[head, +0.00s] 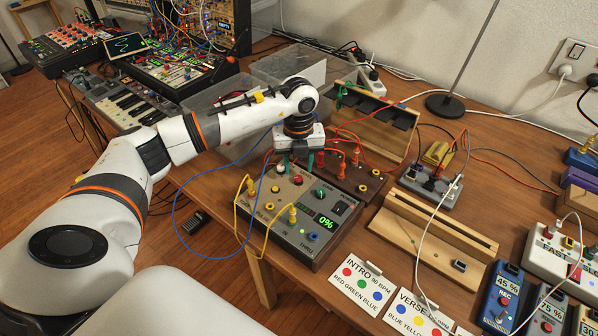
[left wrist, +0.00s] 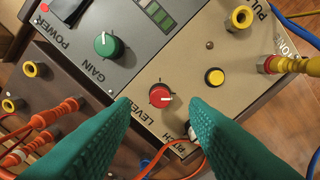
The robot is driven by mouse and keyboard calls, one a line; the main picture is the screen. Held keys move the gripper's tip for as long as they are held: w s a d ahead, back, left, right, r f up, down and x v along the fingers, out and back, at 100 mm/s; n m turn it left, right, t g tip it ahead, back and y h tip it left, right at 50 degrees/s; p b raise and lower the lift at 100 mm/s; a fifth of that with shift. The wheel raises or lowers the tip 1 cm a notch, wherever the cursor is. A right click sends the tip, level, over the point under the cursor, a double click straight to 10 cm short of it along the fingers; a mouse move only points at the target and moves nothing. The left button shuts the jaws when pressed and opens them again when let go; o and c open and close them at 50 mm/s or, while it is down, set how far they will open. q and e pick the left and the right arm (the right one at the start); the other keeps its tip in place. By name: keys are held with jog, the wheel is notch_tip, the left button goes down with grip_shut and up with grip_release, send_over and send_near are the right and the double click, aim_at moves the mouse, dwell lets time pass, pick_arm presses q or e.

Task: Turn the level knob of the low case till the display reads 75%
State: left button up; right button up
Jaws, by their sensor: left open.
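The low case (head: 279,225) has a grey and beige top and stands near the table's front edge. My left gripper (head: 298,164) is above the case's back part, pointing down. In the left wrist view its green fingers are open (left wrist: 160,104), one on each side of the level knob, with gaps showing. Whether the tips are down at knob height I cannot tell. My right gripper is not in view.
The green gain knob (left wrist: 108,46), a yellow button (left wrist: 214,77) and yellow plugs are close by on the case. A brown case (head: 362,183) with orange plugs stands right behind it. A wooden stand (head: 430,228) and cards (head: 361,287) lie to the right.

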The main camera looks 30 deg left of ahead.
aim_at(298, 177)
pick_arm(q)
notch_tip(298, 177, down, 3)
jog(key=shift+f, duration=0.35)
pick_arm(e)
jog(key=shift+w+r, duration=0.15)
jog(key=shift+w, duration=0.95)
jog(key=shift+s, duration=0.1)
pick_arm(q)
jog(key=shift+c, duration=0.9)
grip_shut()
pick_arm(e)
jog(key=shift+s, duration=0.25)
